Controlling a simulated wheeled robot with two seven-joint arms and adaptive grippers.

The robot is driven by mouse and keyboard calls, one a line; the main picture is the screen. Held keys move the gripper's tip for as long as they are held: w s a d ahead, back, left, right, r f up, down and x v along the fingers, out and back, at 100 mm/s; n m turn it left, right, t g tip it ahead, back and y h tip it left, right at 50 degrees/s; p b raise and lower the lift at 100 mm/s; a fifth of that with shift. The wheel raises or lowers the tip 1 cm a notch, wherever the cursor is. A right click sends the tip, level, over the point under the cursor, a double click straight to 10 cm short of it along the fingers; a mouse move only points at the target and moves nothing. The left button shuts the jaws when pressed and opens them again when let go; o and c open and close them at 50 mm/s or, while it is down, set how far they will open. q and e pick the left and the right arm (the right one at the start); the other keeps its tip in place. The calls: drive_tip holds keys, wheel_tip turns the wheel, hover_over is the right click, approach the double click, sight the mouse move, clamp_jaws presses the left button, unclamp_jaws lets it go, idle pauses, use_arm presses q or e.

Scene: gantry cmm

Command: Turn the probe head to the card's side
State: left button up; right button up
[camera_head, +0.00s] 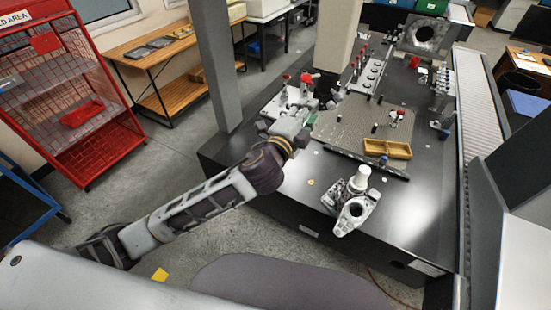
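My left arm reaches from the lower left to the left edge of the dark machine table. My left gripper (308,112) is at a cluster of grey parts with red tips (305,82) beside the light column. The fingers blend with these parts, so I cannot tell whether they are open, shut or touching anything. The probe head may be among these parts, but it is too small and crowded to tell apart. I cannot make out the card or which way the head faces. My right gripper is not in view.
A grey casting with a white cylinder (352,205) stands at the table's front. A yellow tray (388,148) lies near a perforated plate (345,120). A dark grey upright (213,60) and light column (335,35) stand close to my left arm. The table's front right is clear.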

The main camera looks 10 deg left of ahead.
use_arm(q)
drive_tip(key=shift+v, duration=2.35)
drive_tip(key=w+a+f+n+g+y, duration=0.1)
drive_tip(key=w+a+f, duration=0.3)
drive_tip(key=f, duration=0.9)
drive_tip(key=w+a+f+n+g+y+b, duration=0.1)
drive_tip(key=w+f, duration=0.5)
drive_tip(key=f, duration=0.7)
drive_tip(key=shift+a+n+g+y, duration=0.7)
drive_tip(key=shift+a+n+g, duration=0.2)
drive_tip(key=shift+a+n, duration=0.4)
drive_tip(key=shift+a+f, duration=0.15)
